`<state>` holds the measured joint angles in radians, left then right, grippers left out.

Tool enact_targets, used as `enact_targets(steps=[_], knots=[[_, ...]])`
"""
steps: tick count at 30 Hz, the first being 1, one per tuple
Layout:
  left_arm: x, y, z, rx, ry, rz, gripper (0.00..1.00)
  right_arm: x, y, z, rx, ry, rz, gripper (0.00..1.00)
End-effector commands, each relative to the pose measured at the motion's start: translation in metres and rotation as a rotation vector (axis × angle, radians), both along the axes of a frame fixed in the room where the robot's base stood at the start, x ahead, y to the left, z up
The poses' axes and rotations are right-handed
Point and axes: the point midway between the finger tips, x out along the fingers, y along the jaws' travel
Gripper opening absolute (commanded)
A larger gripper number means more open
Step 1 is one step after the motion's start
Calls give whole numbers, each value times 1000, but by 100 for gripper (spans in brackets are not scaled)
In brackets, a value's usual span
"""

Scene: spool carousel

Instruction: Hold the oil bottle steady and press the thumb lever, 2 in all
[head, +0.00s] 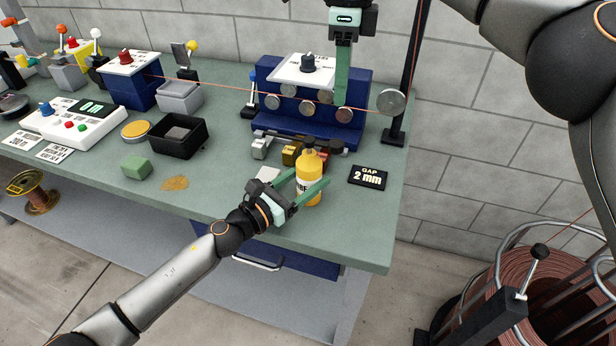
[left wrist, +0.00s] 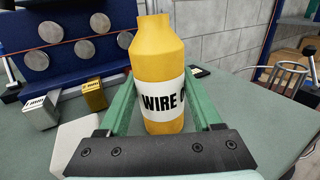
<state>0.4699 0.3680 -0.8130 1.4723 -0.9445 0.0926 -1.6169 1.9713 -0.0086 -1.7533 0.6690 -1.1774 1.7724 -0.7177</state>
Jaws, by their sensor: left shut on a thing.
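The oil bottle (head: 309,168) is yellow with a white label and stands upright near the front edge of the green bench. My left gripper (head: 311,183) is shut on the bottle, one green finger on each side. A small dark piece (head: 308,143) shows at the bottle's top; I cannot tell whether it is the thumb lever. My right gripper (head: 343,100) points down in front of the blue roller block, above and behind the bottle; its fingers overlap in view.
The blue block (head: 364,82) with several metal rollers stands behind the bottle, with a thin copper wire across it. A black tray (head: 178,136) and green block (head: 136,167) are left. A dark post (head: 405,90) stands at right.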

Motion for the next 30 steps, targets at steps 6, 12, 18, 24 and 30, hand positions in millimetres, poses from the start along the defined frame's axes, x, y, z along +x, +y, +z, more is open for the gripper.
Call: enact_targets(steps=[6, 12, 18, 24, 30], knots=[[0, 0, -1, 1, 1, 0, 0, 0, 0, 0, 0, 0, 0, 3], [0, 0, -1, 1, 1, 0, 0, 0, 0, 0, 0, 0, 0, 0], [0, 0, -1, 1, 1, 0, 0, 0, 0, 0, 0, 0, 0, 0], [0, 0, -1, 1, 1, 0, 0, 0, 0, 0, 0, 0, 0, 0], [0, 0, -1, 1, 1, 0, 0, 0, 0, 0, 0, 0, 0, 0]])
